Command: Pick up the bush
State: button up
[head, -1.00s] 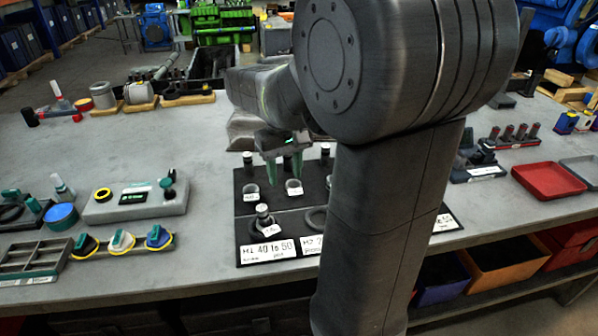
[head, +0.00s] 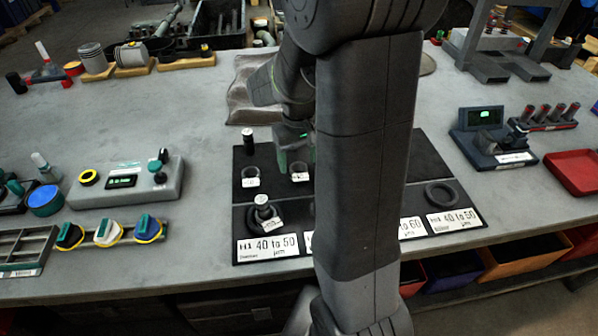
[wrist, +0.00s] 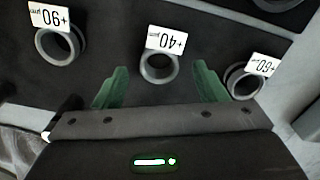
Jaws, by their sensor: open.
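Three grey ring-shaped bushes with white tags show in the wrist view. The one tagged +40 (wrist: 160,68) lies ahead of and between the fingertips, the one tagged +90 (wrist: 60,45) is to the left, and the one tagged +60 (wrist: 243,82) is by the right finger. My gripper (wrist: 160,80) is open, its two green fingers apart with nothing held. In the head view my gripper (head: 297,158) is low over the black mat (head: 275,218), at a tagged bush (head: 299,174). Another tagged bush (head: 250,181) stands to its left. My arm hides part of the mat.
A grey gauge box (head: 127,187) stands left of the mat. A post on a round base (head: 263,210) stands on the mat's front left, and a dark ring (head: 441,193) lies at its right. A display stand (head: 483,140) and a red tray (head: 577,172) are further right.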

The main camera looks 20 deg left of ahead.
notch_tip(320, 180, down, 2)
jog(key=shift+f, duration=0.25)
jog(key=c, duration=1.1)
jog(key=shift+r, duration=0.1)
